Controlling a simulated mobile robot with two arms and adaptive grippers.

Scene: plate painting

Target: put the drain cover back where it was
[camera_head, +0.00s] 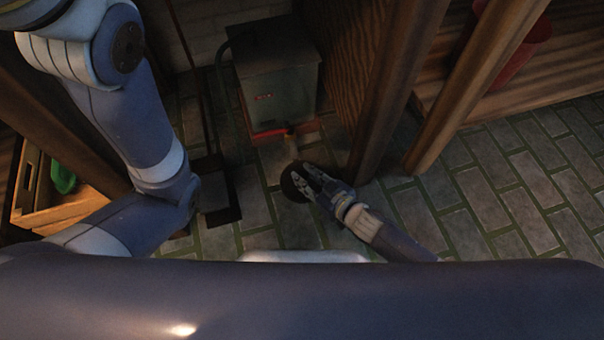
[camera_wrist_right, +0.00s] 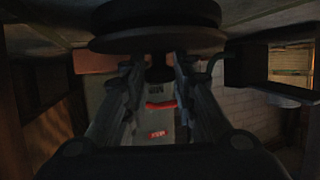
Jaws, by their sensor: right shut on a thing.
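The drain cover is a dark round disc (camera_head: 291,183) in the head view, low over the tiled floor in front of a grey box. My right gripper (camera_head: 307,178) is at its right side and is shut on it. In the right wrist view the cover (camera_wrist_right: 158,40) fills the top middle, with a short stem running down between the two fingers of my right gripper (camera_wrist_right: 158,75). The place the cover came from cannot be made out. My left arm shows at the left of the head view, but its gripper does not.
The grey box (camera_head: 275,85) on a red base stands behind the cover. A dark flat object with a long handle (camera_head: 217,190) is at left. Wooden posts (camera_head: 395,95) rise close at right, before a shelf with a red container (camera_head: 515,50). Tiled floor at right is clear.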

